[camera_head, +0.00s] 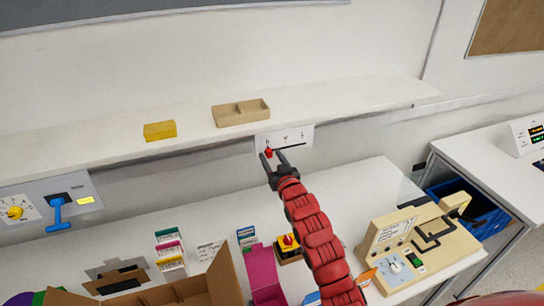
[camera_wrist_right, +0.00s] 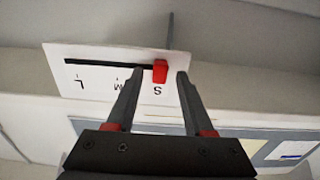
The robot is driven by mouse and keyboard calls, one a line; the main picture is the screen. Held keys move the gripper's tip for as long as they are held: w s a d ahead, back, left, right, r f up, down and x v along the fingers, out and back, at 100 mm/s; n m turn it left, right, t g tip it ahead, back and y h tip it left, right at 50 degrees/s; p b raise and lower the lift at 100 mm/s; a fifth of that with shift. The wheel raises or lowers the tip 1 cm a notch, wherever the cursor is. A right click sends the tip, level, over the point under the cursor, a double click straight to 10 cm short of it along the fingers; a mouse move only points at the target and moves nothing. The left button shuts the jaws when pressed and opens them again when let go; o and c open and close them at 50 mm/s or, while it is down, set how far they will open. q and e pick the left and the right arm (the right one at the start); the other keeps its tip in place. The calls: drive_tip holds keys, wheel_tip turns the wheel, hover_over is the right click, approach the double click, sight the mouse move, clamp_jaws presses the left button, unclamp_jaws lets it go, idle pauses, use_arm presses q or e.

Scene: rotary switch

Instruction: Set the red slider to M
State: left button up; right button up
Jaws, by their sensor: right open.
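The red slider (camera_head: 268,152) is at the left end of a dark slot on a white panel (camera_head: 293,137) under the shelf's front edge. In the right wrist view the panel (camera_wrist_right: 92,68) appears upside down, with the letters L, M and S along the slot. There the red slider (camera_wrist_right: 160,72) stands at S, at the slot's right end. My right gripper (camera_head: 272,158) is open, one finger on each side of the slider. In the wrist view the fingertips of this gripper (camera_wrist_right: 160,74) show gaps to it; depth is hard to tell. My left gripper is not in view.
The shelf (camera_head: 340,103) holds a yellow block (camera_head: 160,131) and a wooden tray (camera_head: 241,112). Free room surrounds the panel.

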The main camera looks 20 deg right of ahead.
drive_tip(key=shift+c, duration=0.3)
clamp_jaws()
drive_tip(key=shift+f, duration=0.1)
idle(1.1)
